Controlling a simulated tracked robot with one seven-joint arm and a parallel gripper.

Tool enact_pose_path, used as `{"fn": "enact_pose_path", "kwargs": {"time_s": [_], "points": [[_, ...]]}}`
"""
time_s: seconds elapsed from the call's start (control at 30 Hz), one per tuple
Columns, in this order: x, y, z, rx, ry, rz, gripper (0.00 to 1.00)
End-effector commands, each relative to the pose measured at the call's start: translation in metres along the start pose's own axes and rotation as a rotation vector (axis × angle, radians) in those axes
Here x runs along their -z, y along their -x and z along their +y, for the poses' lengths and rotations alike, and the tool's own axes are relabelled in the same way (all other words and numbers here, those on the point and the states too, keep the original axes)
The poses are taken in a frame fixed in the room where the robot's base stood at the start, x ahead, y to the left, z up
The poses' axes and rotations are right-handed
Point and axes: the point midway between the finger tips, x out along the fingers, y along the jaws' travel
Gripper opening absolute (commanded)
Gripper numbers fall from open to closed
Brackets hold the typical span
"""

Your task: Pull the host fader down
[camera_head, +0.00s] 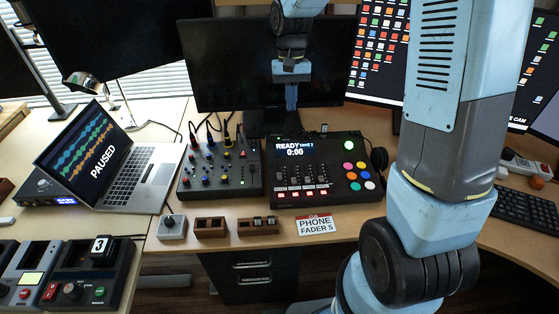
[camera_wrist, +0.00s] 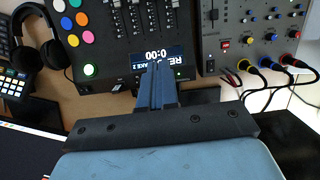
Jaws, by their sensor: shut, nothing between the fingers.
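The black broadcast console (camera_head: 350,192) stands on the desk, its screen (camera_head: 295,148) reading "READY" and "0:00". In the wrist view the console appears upside down, with fader slots (camera_wrist: 134,20) at the top edge. My gripper (camera_head: 291,107) is shut and empty, its blue fingers pointing down above the console's back edge. In the wrist view the fingers (camera_wrist: 157,68) partly cover the screen.
A grey mixer (camera_head: 220,172) with knobs and cables stands left of the console. Coloured round buttons (camera_head: 355,174) fill the console's right side. A sign (camera_head: 316,225) reading "PHONE FADER 5" lies in front. A dark monitor (camera_head: 225,65) stands behind, and headphones (camera_wrist: 40,50) lie beside the console.

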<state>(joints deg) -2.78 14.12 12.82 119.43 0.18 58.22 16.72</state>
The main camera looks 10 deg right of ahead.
Motion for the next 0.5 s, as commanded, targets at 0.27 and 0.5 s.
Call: {"fn": "enact_pose_path", "kwargs": {"time_s": [0.27, 0.5], "points": [[0.032, -0.057, -0.029, 0.005, -0.006, -0.13, 0.0], [0.04, -0.077, -0.04, 0.006, -0.009, -0.172, 0.0]]}}
